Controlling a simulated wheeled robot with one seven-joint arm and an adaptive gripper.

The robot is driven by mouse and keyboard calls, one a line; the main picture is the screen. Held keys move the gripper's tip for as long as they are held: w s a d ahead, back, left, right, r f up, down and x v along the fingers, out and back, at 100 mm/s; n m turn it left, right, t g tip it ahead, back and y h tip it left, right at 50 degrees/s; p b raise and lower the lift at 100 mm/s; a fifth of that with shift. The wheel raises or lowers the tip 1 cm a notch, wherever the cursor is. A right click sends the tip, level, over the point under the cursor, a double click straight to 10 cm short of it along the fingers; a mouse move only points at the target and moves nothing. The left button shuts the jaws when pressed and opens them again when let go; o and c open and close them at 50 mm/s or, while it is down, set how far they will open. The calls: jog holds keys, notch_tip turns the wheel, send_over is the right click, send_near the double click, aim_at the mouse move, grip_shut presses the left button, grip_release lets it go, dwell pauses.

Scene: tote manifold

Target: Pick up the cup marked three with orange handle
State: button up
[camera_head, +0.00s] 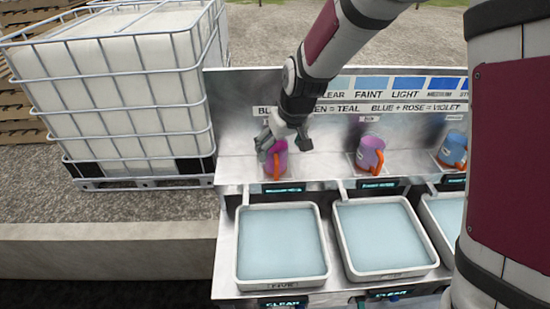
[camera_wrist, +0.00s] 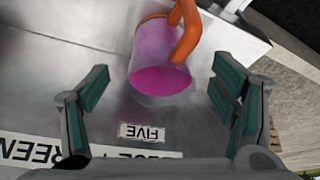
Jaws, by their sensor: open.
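Three clear cups with orange handles stand along the metal shelf. The left cup (camera_head: 276,164) holds magenta liquid; a plate reading FIVE (camera_wrist: 142,131) is fixed beside it in the wrist view. The middle cup (camera_head: 368,156) looks violet and the right cup (camera_head: 453,150) blue. I cannot read a three on any of them. My gripper (camera_head: 284,141) is open at the left cup. In the wrist view that cup (camera_wrist: 160,82) lies between and beyond the spread fingers, with its handle (camera_wrist: 187,30) toward the top. I cannot tell whether a finger touches it.
Blue-filled trays (camera_head: 324,243) stand below the shelf, the left one marked FIVE. A backboard (camera_head: 340,118) with colour words rises behind the cups. A caged white tank (camera_head: 110,85) stands at the left. My own arm hides the right side.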

jog(key=shift+p+x, duration=0.4)
jog(key=shift+x, duration=2.3)
jog(key=c, duration=1.3)
